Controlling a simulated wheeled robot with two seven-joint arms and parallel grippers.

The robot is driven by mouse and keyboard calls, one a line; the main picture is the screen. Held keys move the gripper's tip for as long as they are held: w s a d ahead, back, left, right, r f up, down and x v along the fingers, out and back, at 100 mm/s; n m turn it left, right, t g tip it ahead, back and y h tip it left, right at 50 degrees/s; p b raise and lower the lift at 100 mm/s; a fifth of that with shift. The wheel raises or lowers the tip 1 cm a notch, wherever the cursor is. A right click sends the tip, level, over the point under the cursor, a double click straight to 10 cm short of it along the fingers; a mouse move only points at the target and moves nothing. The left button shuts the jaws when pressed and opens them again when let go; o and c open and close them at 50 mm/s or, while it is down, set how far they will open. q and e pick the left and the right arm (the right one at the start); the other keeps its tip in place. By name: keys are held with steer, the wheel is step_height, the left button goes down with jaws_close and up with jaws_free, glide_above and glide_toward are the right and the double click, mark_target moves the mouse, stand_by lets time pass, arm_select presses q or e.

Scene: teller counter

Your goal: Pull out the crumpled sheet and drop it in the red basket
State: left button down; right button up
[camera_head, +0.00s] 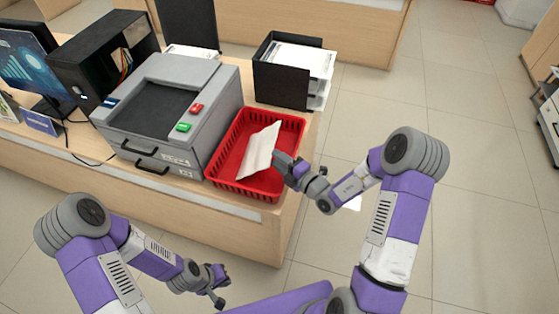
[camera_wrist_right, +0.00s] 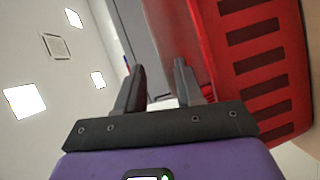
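The white crumpled sheet (camera_head: 261,150) lies tilted inside the red basket (camera_head: 228,185), its upper end leaning toward the back. The basket stands on the counter right of the grey machine. My right gripper (camera_head: 285,162) is at the basket's right side, close to the sheet's right edge; I cannot tell if they touch. In the right wrist view my right gripper (camera_wrist_right: 158,85) has its fingers apart, with a small white patch low between them. The red basket (camera_wrist_right: 240,40) fills the right of that view. My left gripper (camera_head: 218,287) hangs in front of the counter, empty, its fingers apart.
The grey machine (camera_head: 172,105) with red and green buttons stands left of the basket. A black tray (camera_head: 282,80) with papers stands behind it. A monitor (camera_head: 28,68) and black case (camera_head: 105,60) are at the left. The floor to the right is open.

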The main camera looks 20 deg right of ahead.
steer(key=p+v, duration=0.1)
steer(key=v, duration=0.6)
steer(key=shift+s+d, duration=0.15)
steer(key=shift+s, duration=0.1)
stand_by(0.5)
